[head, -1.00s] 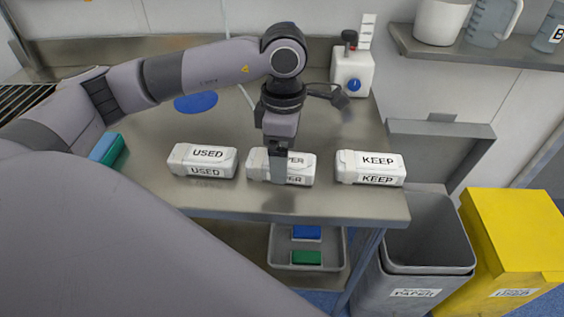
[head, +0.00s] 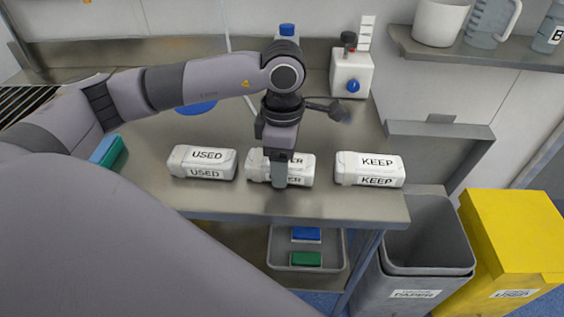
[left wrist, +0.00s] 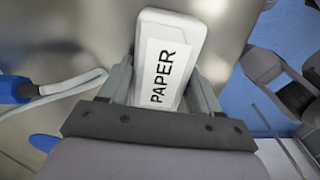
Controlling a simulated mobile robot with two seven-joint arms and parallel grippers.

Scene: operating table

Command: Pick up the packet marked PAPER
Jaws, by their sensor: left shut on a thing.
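The white packet marked PAPER (head: 302,171) lies on the steel table between two other packets. My left gripper (head: 280,175) is over it from above and shut on it, hiding the first letters of its label. In the left wrist view the PAPER packet (left wrist: 168,62) sits between the two fingers (left wrist: 163,92), its label readable. The packet appears to be still at table level. My right gripper is in neither view.
The USED packet (head: 203,162) lies to the left and the KEEP packet (head: 370,168) to the right. A white bottle (head: 351,75) stands behind. A grey bin (head: 428,235) and a yellow bin (head: 515,240) stand right of the table. A tray (head: 337,250) sits below.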

